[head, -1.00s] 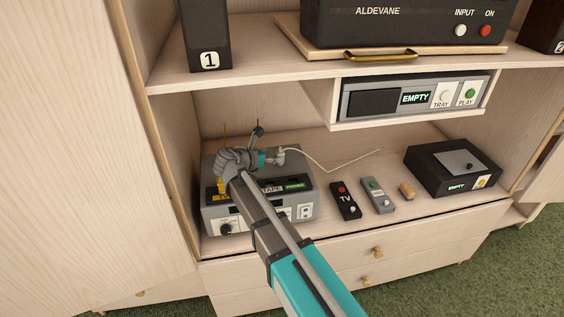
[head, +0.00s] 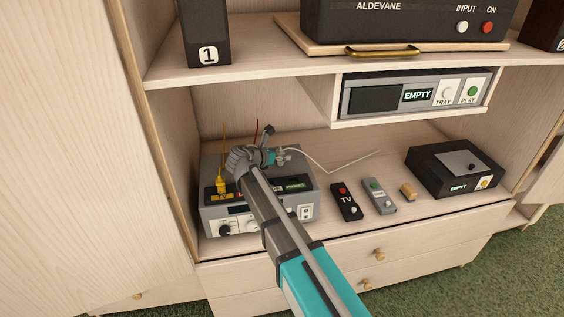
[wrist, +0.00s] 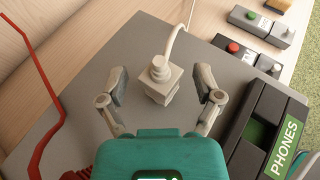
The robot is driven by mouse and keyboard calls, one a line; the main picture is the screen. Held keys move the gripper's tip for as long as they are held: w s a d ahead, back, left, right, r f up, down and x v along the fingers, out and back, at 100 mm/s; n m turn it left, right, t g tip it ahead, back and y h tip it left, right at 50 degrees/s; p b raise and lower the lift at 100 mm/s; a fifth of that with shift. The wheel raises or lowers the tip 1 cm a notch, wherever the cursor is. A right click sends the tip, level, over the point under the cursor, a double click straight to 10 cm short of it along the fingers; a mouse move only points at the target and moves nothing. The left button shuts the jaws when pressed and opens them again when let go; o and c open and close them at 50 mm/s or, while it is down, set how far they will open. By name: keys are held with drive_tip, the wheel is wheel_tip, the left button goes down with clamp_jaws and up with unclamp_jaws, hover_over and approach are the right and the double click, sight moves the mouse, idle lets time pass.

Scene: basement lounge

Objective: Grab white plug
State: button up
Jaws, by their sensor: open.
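The white plug (wrist: 160,78) stands on the grey top of the switch box, with a white cord running up from it. In the wrist view it lies between the two spread fingers of my gripper (wrist: 161,86), with a gap on each side. The fingers are open and hold nothing. In the head view my gripper (head: 272,146) is over the box's back right part, and the white plug (head: 281,158) shows just right of it. My wrist hides part of the box top.
The grey box (head: 214,214) has a yellow plug (head: 222,185) at its left and a PHONES socket (wrist: 285,145). A red cord (wrist: 40,80) rises nearby. A TV remote (head: 346,201), a grey remote (head: 378,195) and a black box (head: 455,172) stand right. A shelf is overhead.

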idle(0.4)
clamp_jaws()
